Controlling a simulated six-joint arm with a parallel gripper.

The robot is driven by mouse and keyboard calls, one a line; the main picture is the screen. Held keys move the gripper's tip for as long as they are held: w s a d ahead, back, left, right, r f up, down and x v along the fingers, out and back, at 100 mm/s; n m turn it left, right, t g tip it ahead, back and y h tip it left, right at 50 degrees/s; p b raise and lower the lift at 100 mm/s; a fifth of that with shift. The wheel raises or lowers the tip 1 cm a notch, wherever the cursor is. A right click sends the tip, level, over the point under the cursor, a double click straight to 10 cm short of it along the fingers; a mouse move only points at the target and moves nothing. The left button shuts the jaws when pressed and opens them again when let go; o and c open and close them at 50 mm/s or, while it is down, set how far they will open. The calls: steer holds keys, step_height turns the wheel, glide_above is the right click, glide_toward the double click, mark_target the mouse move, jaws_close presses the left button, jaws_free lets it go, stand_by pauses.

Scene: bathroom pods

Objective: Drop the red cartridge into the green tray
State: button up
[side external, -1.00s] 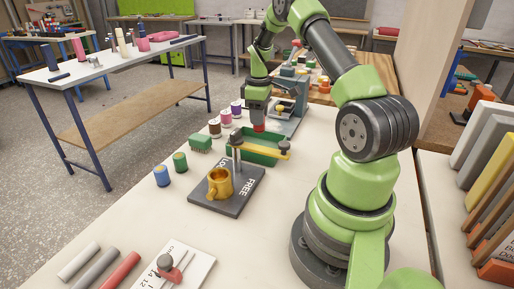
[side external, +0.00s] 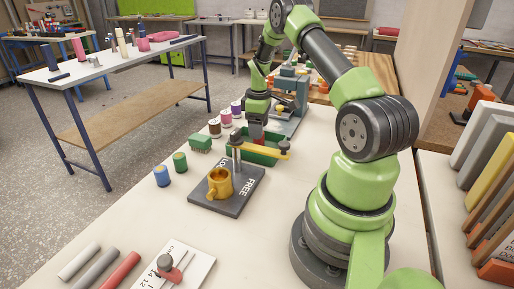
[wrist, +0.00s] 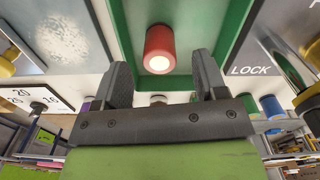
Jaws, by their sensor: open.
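The red cartridge (wrist: 160,48) is in the wrist view just beyond my fingertips, with a pale round end towards the camera. It lies within the walls of the green tray (wrist: 235,45). My gripper (wrist: 162,75) is open, with a gap between each finger and the cartridge.
A dark board with a yellow mug (side external: 220,183) and a post with a yellow bar (side external: 262,146) stands in front of the tray. Spools (side external: 226,118), a green brush-like block (side external: 200,143) and blue and green jars (side external: 161,176) stand to the left.

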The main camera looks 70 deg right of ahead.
step_height(320, 180, up, 10)
stand_by(0.5)
steer(key=a+r+m+t, duration=0.2)
steer(key=a+r+t, duration=0.1)
steer(key=a+r, duration=1.2)
steer(key=s+a+m+t+y, duration=0.2)
steer(key=s+a+m+t, duration=0.1)
steer(key=s+a, duration=1)
steer(key=shift+a+r+m+t, duration=0.4)
steer(key=shift+a+t, duration=0.2)
steer(key=shift+a, duration=0.45)
